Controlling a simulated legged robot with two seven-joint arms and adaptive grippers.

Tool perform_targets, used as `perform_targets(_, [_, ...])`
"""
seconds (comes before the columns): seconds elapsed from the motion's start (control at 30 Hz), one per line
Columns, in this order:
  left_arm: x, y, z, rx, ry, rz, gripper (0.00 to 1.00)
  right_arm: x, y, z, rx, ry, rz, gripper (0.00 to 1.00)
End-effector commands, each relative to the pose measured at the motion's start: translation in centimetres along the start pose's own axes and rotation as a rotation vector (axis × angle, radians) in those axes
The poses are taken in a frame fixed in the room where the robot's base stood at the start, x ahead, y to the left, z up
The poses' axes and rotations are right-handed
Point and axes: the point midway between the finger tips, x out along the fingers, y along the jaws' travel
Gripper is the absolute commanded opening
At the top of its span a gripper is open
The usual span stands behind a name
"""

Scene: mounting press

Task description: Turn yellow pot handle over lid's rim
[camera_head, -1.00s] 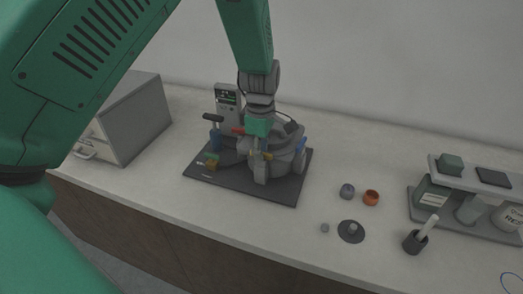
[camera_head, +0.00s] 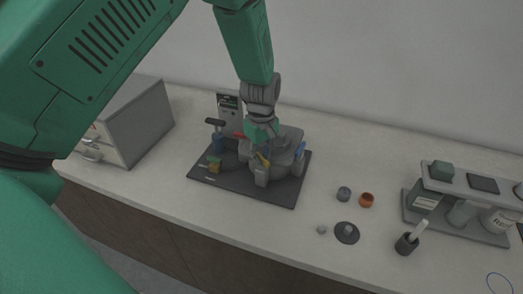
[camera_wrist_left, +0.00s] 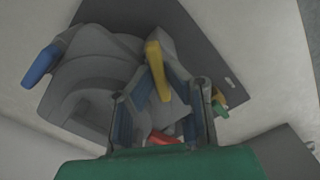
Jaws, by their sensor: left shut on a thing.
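The press (camera_head: 287,160) is a round grey pot with a lid, standing on a dark base plate (camera_head: 208,181). Its yellow handle (camera_head: 264,157) is at the pot's near side and looks tilted in the head view. My left gripper (camera_head: 263,147) reaches down over it from above. In the left wrist view the yellow handle (camera_wrist_left: 157,68) runs between the two fingers of my left gripper (camera_wrist_left: 160,108), which is shut on it. The gripper hides part of the lid and its rim. My right gripper is not in view.
A grey box (camera_head: 140,115) stands left. Small round parts (camera_head: 344,194) and a rack (camera_head: 470,215) are right. Bare counter lies in front.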

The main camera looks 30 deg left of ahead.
Motion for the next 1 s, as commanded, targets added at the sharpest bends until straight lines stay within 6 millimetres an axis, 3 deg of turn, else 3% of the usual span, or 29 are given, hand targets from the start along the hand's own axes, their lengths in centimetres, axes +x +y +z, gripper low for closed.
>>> perform_targets(0.4, [-0.5,0.3,0.0,0.395,0.003,0.009,0.0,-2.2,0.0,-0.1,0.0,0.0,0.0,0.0])
perform_targets(1.0, [-0.4,0.3,-0.1,0.878,0.007,0.007,0.0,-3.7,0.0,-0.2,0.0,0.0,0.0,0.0])
